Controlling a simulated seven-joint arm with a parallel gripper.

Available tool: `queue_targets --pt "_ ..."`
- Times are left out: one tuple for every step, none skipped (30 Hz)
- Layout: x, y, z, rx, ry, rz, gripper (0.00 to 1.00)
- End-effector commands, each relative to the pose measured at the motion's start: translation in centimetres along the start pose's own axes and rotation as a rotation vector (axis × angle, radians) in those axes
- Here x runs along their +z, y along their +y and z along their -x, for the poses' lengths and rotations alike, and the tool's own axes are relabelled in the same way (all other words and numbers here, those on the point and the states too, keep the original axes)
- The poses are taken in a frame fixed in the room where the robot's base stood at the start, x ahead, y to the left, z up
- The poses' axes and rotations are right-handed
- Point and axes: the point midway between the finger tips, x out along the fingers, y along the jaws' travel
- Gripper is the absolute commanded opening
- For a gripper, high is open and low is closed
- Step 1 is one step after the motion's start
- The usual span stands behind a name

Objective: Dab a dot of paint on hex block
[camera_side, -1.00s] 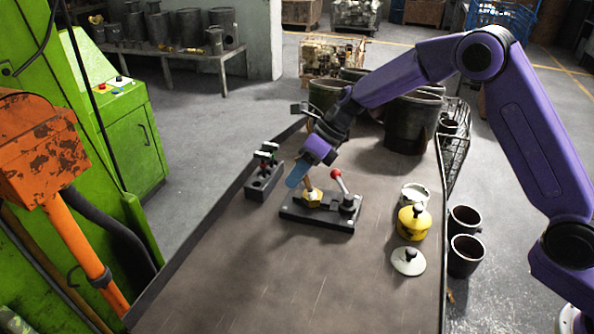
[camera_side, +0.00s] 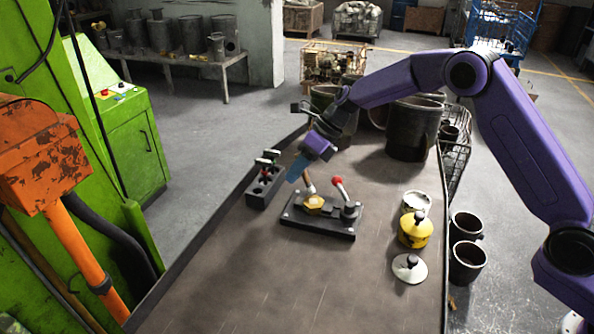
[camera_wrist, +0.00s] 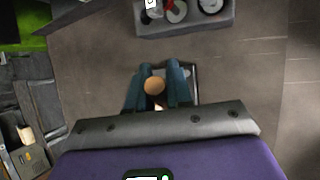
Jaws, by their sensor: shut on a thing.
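The yellow hex block (camera_side: 314,207) sits on a black fixture plate (camera_side: 318,225) on the bench, beside a clamp lever with a red knob (camera_side: 338,182). My gripper (camera_side: 298,167) is above and slightly left of the block, with its blue fingers angled down. It is shut on a slim wooden-handled tool (camera_side: 309,184); its round wooden end (camera_wrist: 155,86) shows between the fingers in the wrist view. The tool's lower end is close to the block's top; I cannot tell whether they touch. The block is not identifiable in the wrist view.
A dark holder (camera_side: 264,187) with green and red items stands left of the fixture. A yellow pot (camera_side: 415,231), a white pot (camera_side: 416,203) and a loose white lid (camera_side: 409,268) stand right. Large dark pots stand behind. The front of the bench is clear.

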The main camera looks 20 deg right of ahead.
Motion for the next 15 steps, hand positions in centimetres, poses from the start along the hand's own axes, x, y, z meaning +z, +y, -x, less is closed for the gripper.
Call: queue_targets --pt "0.1 0.1 0.1 0.000 -0.001 0.001 0.00" --pt "0.2 0.1 0.3 0.000 -0.001 0.001 0.00" --pt "0.3 0.2 0.5 0.000 -0.002 0.001 0.00" --pt "0.5 0.3 0.7 0.000 -0.002 0.002 0.00" --pt "0.6 0.4 0.9 0.000 -0.002 0.002 0.00" --pt "0.7 0.5 1.2 0.000 -0.002 0.003 0.00" --pt "0.8 0.6 1.4 0.000 -0.002 0.003 0.00" --pt "1.0 0.7 1.6 0.000 -0.002 0.003 0.00" --pt "1.1 0.8 1.9 -0.001 -0.003 0.003 0.00" --pt "1.2 0.9 2.1 -0.001 -0.003 0.003 0.00" --pt "1.3 1.1 2.3 0.000 -0.002 0.003 0.00" --pt "1.5 1.2 2.6 0.000 -0.002 0.002 0.00" --pt "1.6 1.3 2.8 0.000 -0.001 0.002 0.00" --pt "1.7 1.4 3.0 0.000 -0.002 0.002 0.00" --pt "1.9 1.5 3.3 -0.001 -0.002 0.003 0.00"
